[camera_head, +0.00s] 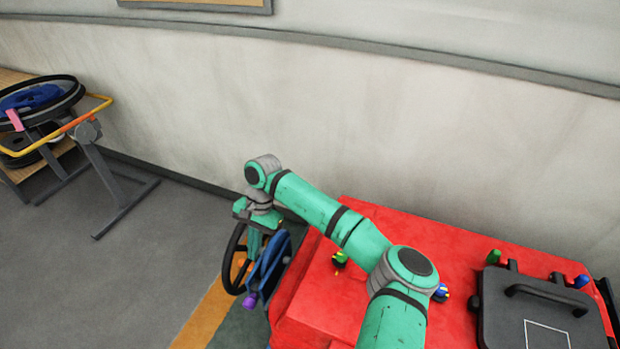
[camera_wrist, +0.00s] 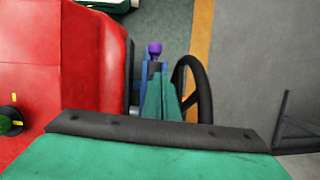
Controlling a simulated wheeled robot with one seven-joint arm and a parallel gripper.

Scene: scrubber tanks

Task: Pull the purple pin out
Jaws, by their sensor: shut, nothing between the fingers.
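The purple pin (camera_head: 250,301) sticks out at the lower end of a blue part (camera_head: 268,266) on the side of the red machine. In the wrist view the purple pin (camera_wrist: 154,49) shows as a knob just beyond my fingertips, above the blue part. My gripper (camera_head: 254,245) points down between the black wheel and the blue part. In the wrist view my green gripper fingers (camera_wrist: 160,78) are together and empty. I cannot tell how far they are from the blue part; no grip on the pin shows.
A black wheel (camera_head: 234,260) stands close beside my gripper. The red machine body (camera_head: 320,290) is to the right, with a grey lidded panel (camera_head: 540,315) on top. A grey stand (camera_head: 110,185) is far left. Grey floor (camera_head: 140,270) between is clear.

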